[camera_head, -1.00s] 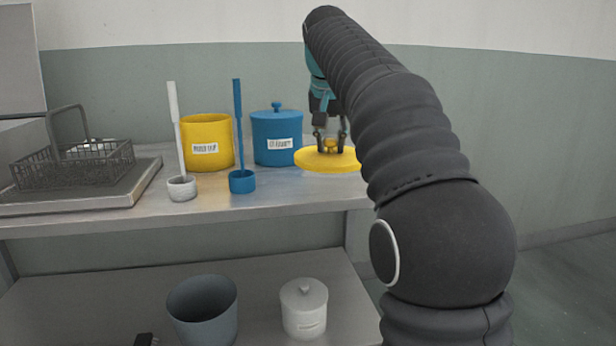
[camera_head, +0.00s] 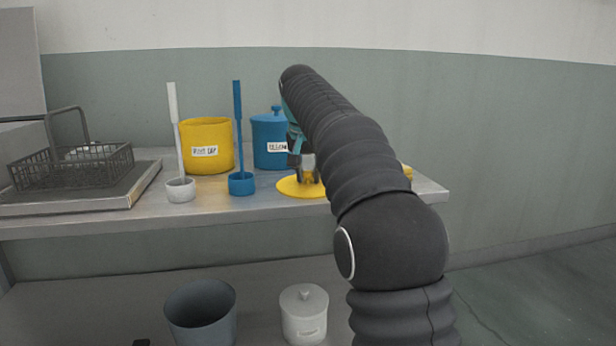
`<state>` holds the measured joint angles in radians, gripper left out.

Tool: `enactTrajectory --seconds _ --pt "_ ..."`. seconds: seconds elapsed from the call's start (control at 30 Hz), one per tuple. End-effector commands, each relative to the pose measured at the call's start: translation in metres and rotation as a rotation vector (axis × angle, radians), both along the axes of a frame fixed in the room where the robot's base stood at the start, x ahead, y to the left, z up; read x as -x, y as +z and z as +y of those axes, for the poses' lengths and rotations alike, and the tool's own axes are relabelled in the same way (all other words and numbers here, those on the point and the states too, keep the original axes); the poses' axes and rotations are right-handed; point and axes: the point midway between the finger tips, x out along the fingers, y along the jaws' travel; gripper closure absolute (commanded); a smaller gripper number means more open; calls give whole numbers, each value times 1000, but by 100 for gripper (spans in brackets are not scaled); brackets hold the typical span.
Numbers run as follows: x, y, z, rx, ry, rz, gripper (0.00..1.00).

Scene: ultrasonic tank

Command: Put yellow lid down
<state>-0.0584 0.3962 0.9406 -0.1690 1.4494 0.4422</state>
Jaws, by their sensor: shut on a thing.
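The yellow lid (camera_head: 296,189) is a flat disc at table height, right of the blue scoop and in front of the blue canister. It looks level and appears to be at or just above the table top; I cannot tell if it touches. My gripper (camera_head: 309,176) is shut on the lid's knob from above. My arm hides the lid's right side. The open yellow canister (camera_head: 207,146) with a white label stands at the back, left of the blue canister (camera_head: 270,142), which has its blue lid on.
A white scoop (camera_head: 181,189) and a blue scoop (camera_head: 241,184) stand upright on the table (camera_head: 130,222). A wire basket (camera_head: 72,168) is at the left. Another yellow thing (camera_head: 408,172) shows behind my arm. A grey bin (camera_head: 201,315) and white lidded jar (camera_head: 304,314) are below.

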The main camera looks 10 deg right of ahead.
Motion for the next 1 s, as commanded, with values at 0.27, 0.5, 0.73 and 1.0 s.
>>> enactTrajectory --seconds 0.27,0.5,0.73,1.0 --pt "0 -1 0 0 0 0 100" --pt "0 -2 0 0 0 0 46" --pt "0 -1 0 0 0 0 46" --pt "8 27 4 0 1 -2 46"
